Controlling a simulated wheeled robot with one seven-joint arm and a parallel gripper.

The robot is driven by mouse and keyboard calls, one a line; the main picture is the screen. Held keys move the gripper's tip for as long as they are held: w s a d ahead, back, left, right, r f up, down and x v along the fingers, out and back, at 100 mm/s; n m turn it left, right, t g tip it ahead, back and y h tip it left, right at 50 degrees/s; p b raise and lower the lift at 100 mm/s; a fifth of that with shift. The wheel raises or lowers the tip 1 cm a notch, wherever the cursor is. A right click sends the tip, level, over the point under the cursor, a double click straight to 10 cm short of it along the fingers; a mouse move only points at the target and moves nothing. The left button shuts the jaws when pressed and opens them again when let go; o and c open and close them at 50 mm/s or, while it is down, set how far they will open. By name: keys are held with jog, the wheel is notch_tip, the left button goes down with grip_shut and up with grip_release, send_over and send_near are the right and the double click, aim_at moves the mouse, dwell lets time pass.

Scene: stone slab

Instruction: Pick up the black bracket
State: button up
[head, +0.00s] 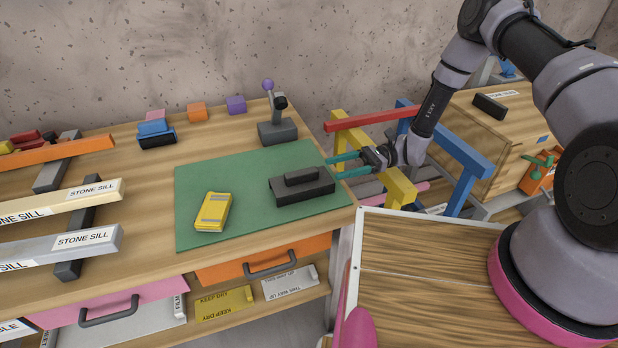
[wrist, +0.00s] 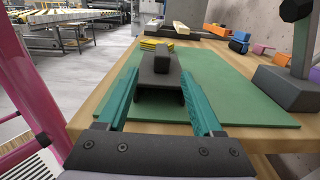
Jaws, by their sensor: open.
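The black bracket (head: 302,187) lies on the right part of the green mat (head: 240,170) on the wooden table. It is a dark block with a smaller raised block on top. In the wrist view the bracket (wrist: 159,84) is end-on, straight ahead, with a hollow showing under its top. My gripper (head: 334,167) is at the mat's right edge, just right of the bracket, with teal fingers pointing at it. In the wrist view the open fingers of my gripper (wrist: 160,98) appear on either side of the bracket's near end. I cannot tell whether they touch it.
A yellow block (head: 213,212) lies left of the bracket on the mat. A grey stand with a purple ball (head: 277,131) is behind the mat. Small coloured blocks sit along the back. A red bar (head: 375,118) and blue frame stand beside my arm. Labelled bars (head: 62,244) occupy the left.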

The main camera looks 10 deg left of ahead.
aim_at(307, 170)
jog(key=x, duration=0.7)
jog(key=r+x, duration=0.1)
jog(key=x, duration=0.1)
jog(key=shift+a+f, duration=0.1)
jog(key=shift+a, duration=0.15)
grip_shut()
